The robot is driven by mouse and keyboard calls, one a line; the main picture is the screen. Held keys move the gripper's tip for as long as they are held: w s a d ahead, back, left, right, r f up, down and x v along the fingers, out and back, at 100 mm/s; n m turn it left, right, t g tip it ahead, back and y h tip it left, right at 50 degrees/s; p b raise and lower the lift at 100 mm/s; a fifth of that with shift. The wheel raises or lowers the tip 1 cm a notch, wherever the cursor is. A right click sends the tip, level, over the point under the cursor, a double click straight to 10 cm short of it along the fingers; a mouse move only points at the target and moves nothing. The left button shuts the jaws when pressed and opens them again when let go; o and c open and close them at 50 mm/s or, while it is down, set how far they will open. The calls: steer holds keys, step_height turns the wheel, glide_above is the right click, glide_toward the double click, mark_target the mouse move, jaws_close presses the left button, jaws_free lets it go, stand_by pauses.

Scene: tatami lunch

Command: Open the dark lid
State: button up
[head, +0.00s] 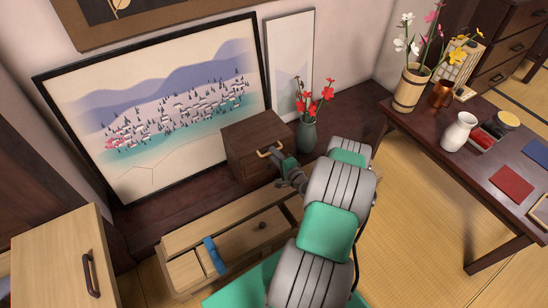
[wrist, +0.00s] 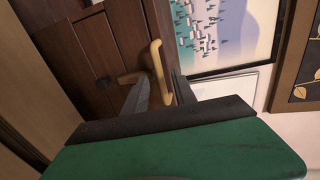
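The dark wooden box (head: 240,172) stands on the dark ledge below the pictures. Its dark lid (head: 252,132) looks shut, lying flat on top. A pale, curved handle (head: 262,153) sits at the lid's front edge; it also shows close up in the wrist view (wrist: 157,62). My gripper (head: 277,156) is at this handle, coming from the right in the head view. In the wrist view its two grey fingers (wrist: 160,92) stand apart on either side of the handle's bar. A gap seems to show beside the bar; contact is hard to judge.
A light wooden drawer unit (head: 192,238) with a blue item (head: 214,255) stands in front of the ledge. A vase (head: 307,136) with red flowers is just right of the box. A framed picture (head: 140,178) leans behind. A low table (head: 425,137) stands at right.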

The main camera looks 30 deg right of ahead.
steer(key=shift+w, duration=0.3)
steer(key=shift+c, duration=0.3)
jaws_close()
stand_by(0.9)
